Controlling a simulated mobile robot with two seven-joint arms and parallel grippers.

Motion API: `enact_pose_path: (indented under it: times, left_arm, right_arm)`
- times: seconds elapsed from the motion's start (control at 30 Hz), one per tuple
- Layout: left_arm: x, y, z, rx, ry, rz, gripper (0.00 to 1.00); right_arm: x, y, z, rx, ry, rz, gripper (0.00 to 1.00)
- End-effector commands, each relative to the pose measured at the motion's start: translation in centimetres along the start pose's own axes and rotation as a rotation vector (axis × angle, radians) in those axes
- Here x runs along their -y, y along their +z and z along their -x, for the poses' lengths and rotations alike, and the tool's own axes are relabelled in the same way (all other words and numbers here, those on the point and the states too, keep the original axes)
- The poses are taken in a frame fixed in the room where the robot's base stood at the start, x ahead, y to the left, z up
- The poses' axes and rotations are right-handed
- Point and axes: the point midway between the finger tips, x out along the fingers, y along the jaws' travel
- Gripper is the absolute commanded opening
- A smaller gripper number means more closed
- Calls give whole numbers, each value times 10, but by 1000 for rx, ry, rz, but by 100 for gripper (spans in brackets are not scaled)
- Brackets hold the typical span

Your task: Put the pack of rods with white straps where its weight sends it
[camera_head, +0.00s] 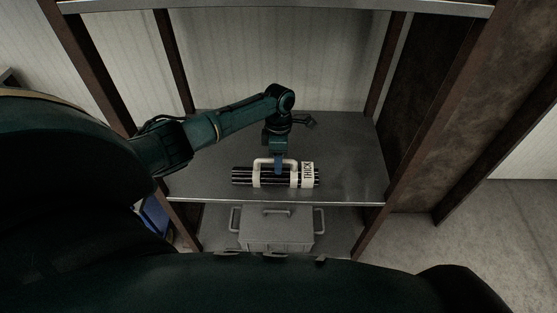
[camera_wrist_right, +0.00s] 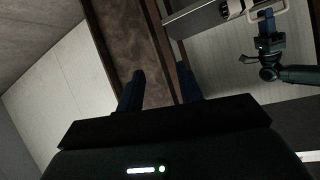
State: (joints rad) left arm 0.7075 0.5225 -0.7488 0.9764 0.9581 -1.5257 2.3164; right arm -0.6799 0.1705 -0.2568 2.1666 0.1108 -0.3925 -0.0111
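The pack of rods (camera_head: 242,177) is a bundle of dark rods with white straps, a white carry handle and a white label reading "THICK". It lies lengthwise on, or just above, the metal shelf (camera_head: 345,180), near its front edge. My left gripper (camera_head: 278,167) points down at the handle, its blue fingers at the middle of the bar. Whether they are closed on it is not clear. The right wrist view shows the pack's end (camera_wrist_right: 232,8) and the left gripper (camera_wrist_right: 268,24) at the handle. My right gripper (camera_wrist_right: 160,88) has its fingers apart, with nothing between them.
A grey lidded box with side handles (camera_head: 277,232) stands on the lower shelf. A blue object (camera_head: 154,214) is at lower left. Brown rack posts (camera_head: 440,110) flank the shelves, and an upper shelf (camera_head: 300,6) runs overhead. The shelf beside the pack is clear.

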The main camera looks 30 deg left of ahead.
Motion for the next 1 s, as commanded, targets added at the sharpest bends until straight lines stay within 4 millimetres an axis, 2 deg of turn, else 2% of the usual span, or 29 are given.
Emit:
enact_pose_path:
  times: [0.4, 0.5, 0.67, 0.77, 0.87, 1.0]
  left_arm:
    - [-1, 0, 84, 2, 2, 1, 34]
    - [-1, 0, 101, 2, 3, 1, 34]
    - [0, 0, 114, 1, 2, -1, 34]
    - [5, 5, 103, 9, 14, -67, 34]
    - [19, 20, 67, 37, 64, -263, 34]
    - [58, 49, 4, 106, 208, -687, 34]
  right_arm:
    - [1, -8, 7, 13, 6, 29, 36]
    - [1, -7, 7, 18, 6, 32, 36]
    - [1, -4, 7, 27, 7, 37, 36]
    - [0, -3, 7, 28, 7, 39, 36]
    - [0, -4, 7, 27, 7, 40, 36]
    - [0, -5, 6, 24, 7, 40, 36]
